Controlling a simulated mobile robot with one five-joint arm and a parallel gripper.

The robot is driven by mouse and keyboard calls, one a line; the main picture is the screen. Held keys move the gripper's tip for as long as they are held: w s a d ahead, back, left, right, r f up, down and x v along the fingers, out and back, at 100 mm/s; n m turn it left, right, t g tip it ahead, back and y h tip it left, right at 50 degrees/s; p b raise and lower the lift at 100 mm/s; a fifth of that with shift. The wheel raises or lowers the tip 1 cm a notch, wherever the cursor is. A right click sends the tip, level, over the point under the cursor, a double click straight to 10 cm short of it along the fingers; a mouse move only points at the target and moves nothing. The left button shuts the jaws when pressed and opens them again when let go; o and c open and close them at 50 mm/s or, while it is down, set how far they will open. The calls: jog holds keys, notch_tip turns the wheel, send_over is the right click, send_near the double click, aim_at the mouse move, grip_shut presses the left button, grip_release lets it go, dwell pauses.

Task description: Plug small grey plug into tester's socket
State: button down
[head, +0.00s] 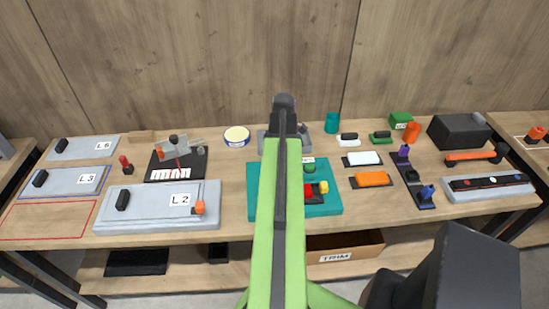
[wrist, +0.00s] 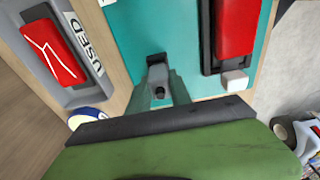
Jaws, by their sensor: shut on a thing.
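In the wrist view my gripper (wrist: 159,92) is shut on a small grey plug (wrist: 158,76) with a dark round spot on its near face. It is over or at the teal board (wrist: 130,30); I cannot tell whether the plug touches it. A small black part shows just beyond the plug. In the head view the teal board (head: 328,203) lies at mid-table, partly hidden behind my green arm, which also hides the gripper and plug. A black device with a red needle (head: 158,162) stands left of it. No socket can be made out clearly.
A grey tray marked USED (wrist: 73,65) holds a red block beside the board. Grey panel L2 (head: 150,222) lies left. Orange (head: 373,179) and white blocks, purple and blue parts, and a black box (head: 459,132) stand right. Bare wood shows left of the board.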

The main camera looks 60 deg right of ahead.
jog(key=shift+f+b, duration=0.5)
jog(key=shift+f, duration=0.1)
jog(key=c, duration=1.1)
grip_release()
jog(key=shift+r, duration=0.1)
notch_tip(320, 180, up, 17)
jog(key=s+d+p, duration=0.1)
jog(key=p, duration=1.6)
jog(key=shift+s, duration=0.35)
jog(key=shift+d, duration=0.1)
